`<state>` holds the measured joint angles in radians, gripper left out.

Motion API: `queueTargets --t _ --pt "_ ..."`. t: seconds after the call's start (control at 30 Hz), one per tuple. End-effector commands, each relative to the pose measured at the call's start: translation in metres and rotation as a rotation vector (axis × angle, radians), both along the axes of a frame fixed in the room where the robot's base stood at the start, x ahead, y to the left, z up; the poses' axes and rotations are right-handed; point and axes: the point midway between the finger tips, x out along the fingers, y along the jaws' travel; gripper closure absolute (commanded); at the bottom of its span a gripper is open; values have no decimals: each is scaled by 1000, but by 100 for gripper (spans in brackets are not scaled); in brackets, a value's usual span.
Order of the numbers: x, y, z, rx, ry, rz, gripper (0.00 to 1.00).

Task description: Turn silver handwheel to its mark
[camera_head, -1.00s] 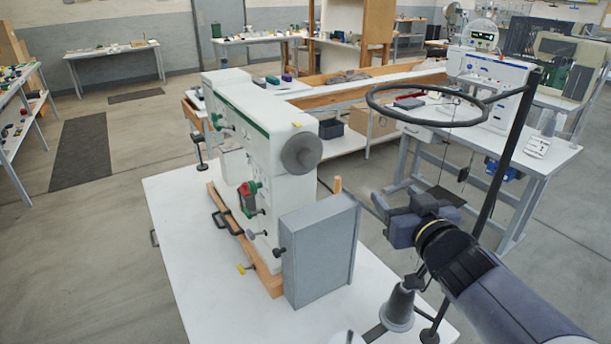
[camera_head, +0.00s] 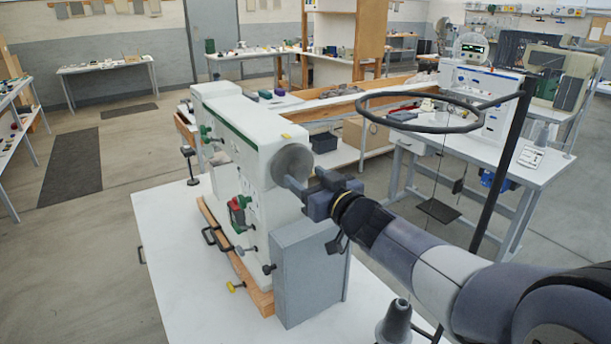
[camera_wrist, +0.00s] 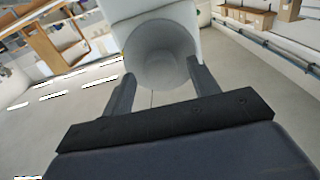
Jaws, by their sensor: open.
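My gripper (camera_head: 298,186) is open at the wheel's lower right side in the head view. In the wrist view my gripper (camera_wrist: 160,82) has one finger at each side of the wheel's lower rim. I cannot tell whether the fingers touch it. I cannot make out a mark on the wheel.
A grey box (camera_head: 309,272) stands on the white table (camera_head: 175,255) below my gripper. A dark ring on a stand (camera_head: 421,112) rises to the right, close to my arm. A grey cone-shaped thing (camera_head: 396,322) stands at the table's front.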

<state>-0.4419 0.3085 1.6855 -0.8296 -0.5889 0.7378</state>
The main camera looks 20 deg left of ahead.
Motion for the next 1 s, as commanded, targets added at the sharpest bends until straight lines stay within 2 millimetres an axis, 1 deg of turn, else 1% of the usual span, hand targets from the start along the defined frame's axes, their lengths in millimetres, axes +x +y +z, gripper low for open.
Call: queueTargets --t 0.03,0.13,0.47,1.0 --pt "3 4 0 0 1 1 43" --pt "7 9 0 -1 1 1 43" --pt "8 10 0 0 0 0 43" --pt "8 10 0 0 0 0 87"
